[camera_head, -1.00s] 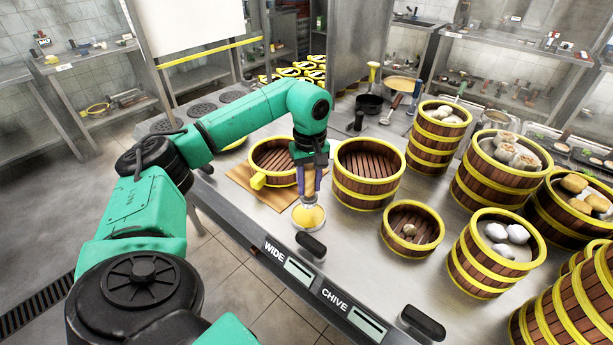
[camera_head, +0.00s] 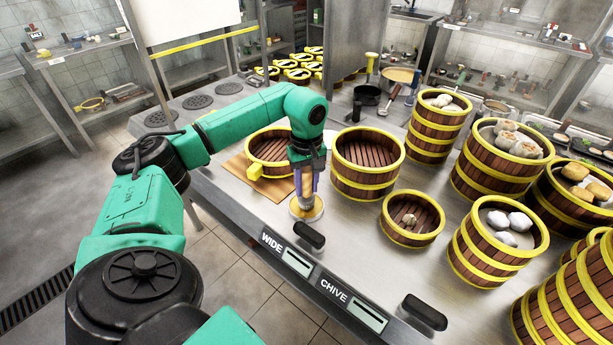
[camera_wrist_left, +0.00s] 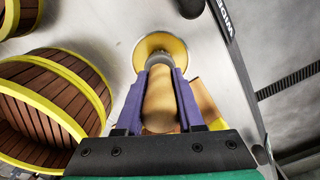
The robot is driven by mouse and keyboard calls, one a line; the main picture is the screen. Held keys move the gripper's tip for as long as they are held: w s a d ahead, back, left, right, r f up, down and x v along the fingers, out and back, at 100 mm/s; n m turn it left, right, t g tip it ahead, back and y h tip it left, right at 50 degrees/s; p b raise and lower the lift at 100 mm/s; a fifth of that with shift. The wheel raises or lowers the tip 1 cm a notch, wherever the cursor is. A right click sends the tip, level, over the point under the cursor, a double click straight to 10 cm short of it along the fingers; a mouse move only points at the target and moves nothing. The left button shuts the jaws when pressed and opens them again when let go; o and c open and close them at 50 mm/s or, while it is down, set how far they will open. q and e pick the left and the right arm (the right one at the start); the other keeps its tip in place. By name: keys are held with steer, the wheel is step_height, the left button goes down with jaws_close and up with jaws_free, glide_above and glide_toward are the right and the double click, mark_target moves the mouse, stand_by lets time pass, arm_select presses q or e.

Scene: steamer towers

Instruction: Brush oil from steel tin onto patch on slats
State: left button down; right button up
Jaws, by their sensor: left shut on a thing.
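My left gripper (camera_head: 305,192) is shut on the wooden handle of a brush (camera_wrist_left: 159,100), held upright between its purple fingers. The brush's lower end is over or in the steel tin (camera_head: 307,214); its bristles are hidden. In the left wrist view, the round tin with yellow oil (camera_wrist_left: 175,46) lies just beyond the handle. A low steamer with slats (camera_head: 264,150) sits behind left of the gripper, and a taller slatted steamer (camera_head: 367,152) stands close to its right. I cannot make out a distinct patch on the slats of either. My right gripper is not in view.
Steamer towers with buns (camera_head: 497,241) crowd the right. A wooden board (camera_head: 232,167) lies under the low steamer. Black handles (camera_head: 309,235) stick out at the counter's front edge. Bare counter (camera_head: 345,238) lies right of the tin.

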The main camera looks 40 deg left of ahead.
mark_target(307, 169)
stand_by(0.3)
arm_select(q)
steer(key=shift+f, duration=0.3)
stand_by(0.3)
steer(key=shift+f, duration=0.1)
stand_by(0.7)
step_height(307, 169, up, 6)
steer(key=p, duration=0.5)
stand_by(0.3)
